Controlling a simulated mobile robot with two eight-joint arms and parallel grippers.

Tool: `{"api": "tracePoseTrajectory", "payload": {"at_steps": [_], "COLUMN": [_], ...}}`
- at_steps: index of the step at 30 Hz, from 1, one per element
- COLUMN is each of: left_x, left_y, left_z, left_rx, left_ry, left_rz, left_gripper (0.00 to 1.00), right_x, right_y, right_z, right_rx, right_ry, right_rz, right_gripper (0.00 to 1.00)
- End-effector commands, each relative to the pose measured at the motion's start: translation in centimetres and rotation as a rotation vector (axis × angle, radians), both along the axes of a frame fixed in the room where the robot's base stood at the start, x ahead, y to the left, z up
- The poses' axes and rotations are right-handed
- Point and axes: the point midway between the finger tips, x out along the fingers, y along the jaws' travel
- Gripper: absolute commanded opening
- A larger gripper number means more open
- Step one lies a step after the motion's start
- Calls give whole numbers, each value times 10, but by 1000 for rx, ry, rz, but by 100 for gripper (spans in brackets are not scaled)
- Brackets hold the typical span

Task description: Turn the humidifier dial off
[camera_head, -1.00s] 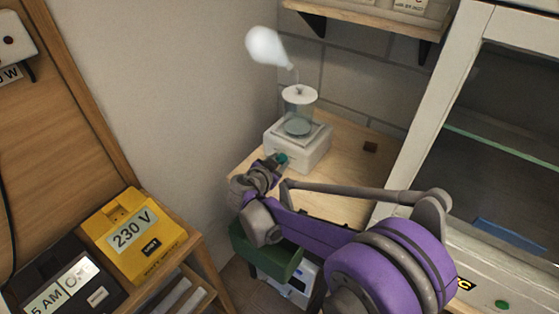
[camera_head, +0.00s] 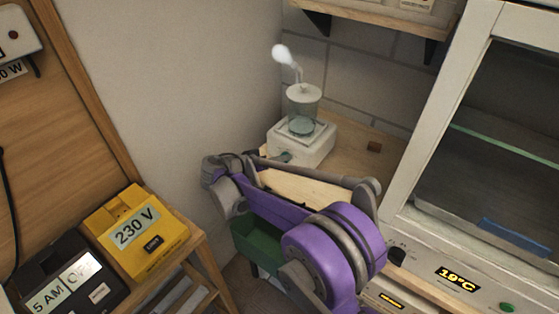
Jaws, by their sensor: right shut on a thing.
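The humidifier (camera_head: 303,143) stands on the wooden bench by the wall. It has a white base, a clear tank and a white cap with a thin spout. A small white puff of mist (camera_head: 282,53) hangs above the spout. The teal dial (camera_head: 286,156) is on the base's front left side and is mostly covered. My right gripper (camera_head: 274,158) is at the dial, shut on it, with my purple arm reaching in from below. The fingertips are small and partly hidden. My left gripper is not in view.
A glass-fronted cabinet (camera_head: 470,60) with a 19°C display stands at the right. A yellow 230 V box (camera_head: 170,245) and a black timer box (camera_head: 45,262) sit on a wooden stand at the left. A green bin (camera_head: 258,243) is below my arm.

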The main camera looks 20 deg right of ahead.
Motion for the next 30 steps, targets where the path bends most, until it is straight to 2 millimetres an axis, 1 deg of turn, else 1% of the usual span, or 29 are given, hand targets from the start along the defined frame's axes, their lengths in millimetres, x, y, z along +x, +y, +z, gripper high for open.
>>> {"api": "tracePoseTrajectory", "payload": {"at_steps": [9, 15, 21, 30], "left_x": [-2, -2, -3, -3], "left_y": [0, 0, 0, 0], "left_z": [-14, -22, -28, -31], "left_rx": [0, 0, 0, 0], "left_ry": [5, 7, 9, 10], "left_rz": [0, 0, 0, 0], "left_gripper": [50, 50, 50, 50], "right_x": [3, 4, 5, 5], "right_y": [2, 3, 3, 3], "right_z": [-4, -6, -6, -6], "right_rx": [-148, -225, -279, -315], "right_ry": [251, 381, 473, 535], "right_rz": [1, 2, 2, 3], "right_gripper": [0, 0, 0, 0]}}
